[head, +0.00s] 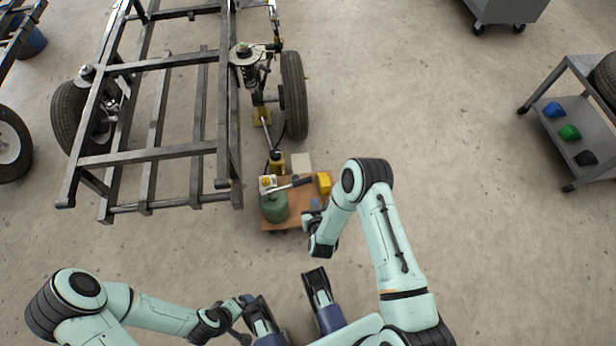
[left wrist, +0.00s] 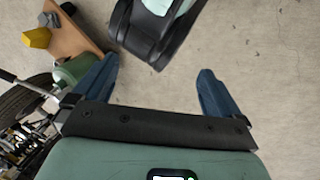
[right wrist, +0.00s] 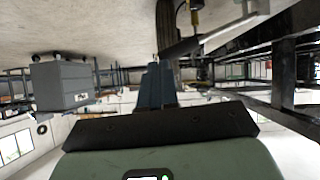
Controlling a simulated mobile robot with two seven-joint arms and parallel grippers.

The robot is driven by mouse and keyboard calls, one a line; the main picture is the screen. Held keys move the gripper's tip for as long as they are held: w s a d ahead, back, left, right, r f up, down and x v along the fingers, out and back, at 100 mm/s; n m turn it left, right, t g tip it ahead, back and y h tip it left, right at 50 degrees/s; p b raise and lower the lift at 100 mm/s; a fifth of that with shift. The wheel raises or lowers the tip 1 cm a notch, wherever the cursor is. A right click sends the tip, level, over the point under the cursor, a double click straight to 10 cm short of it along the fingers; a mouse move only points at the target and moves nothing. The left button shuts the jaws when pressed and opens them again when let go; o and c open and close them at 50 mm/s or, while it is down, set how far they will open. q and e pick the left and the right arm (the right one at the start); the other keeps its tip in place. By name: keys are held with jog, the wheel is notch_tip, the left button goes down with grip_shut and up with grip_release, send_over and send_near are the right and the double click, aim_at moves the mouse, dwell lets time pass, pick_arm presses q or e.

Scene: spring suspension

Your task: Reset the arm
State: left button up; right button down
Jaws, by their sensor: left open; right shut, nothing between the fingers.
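My right arm is bent beside a low wooden-topped cart (head: 303,217). Its gripper (head: 313,206) is at the cart's right edge and points away from me toward the vehicle frame. In the right wrist view its blue fingers (right wrist: 156,84) are together with nothing between them. My left gripper (head: 244,318) is low in the head view, short of the cart. In the left wrist view its blue fingers (left wrist: 155,92) are spread wide, with bare floor between them. The suspension spring (head: 249,74) stands at the frame's wheel, apart from both grippers.
A green canister (head: 274,207) and a yellow block (head: 324,183) sit on the cart. The black vehicle frame (head: 160,206) is at the left, with a tyre (head: 294,95). A grey shelf cart (head: 561,140) stands at the right. The floor between is clear.

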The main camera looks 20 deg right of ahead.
jog(key=shift+s, duration=0.1)
jog(key=s+a+m+g+y, duration=0.1)
jog(key=s+a+g+y, duration=0.15)
jog(key=s, duration=0.45)
jog(key=s+a+g+y, duration=0.15)
jog(key=s+g, duration=0.25)
jog(key=s, duration=0.4)
jog(key=s+a+m+g+y, duration=0.1)
jog(key=s+a+g+y, duration=0.15)
jog(key=s, duration=0.45)
pick_arm(q)
jog(key=s+d+r+g+p, duration=0.1)
jog(key=s+r+p, duration=0.1)
jog(key=r+p, duration=0.6)
jog(key=s+d+r+g+p, duration=0.1)
jog(key=s+r+p, duration=0.1)
jog(key=r+p, duration=0.6)
jog(key=shift+s+d+r+m+h+p, duration=0.2)
jog(key=shift+r+m+h+p, duration=0.1)
jog(key=shift+r+h+p, duration=0.15)
pick_arm(e)
jog(key=s+a+r+g, duration=0.1)
jog(key=s+r, duration=0.3)
jog(key=r, duration=1.2)
jog(key=shift+a+r+n+g+y, duration=0.2)
jog(key=shift+r+n+g+y, duration=0.2)
jog(key=shift+g, duration=0.5)
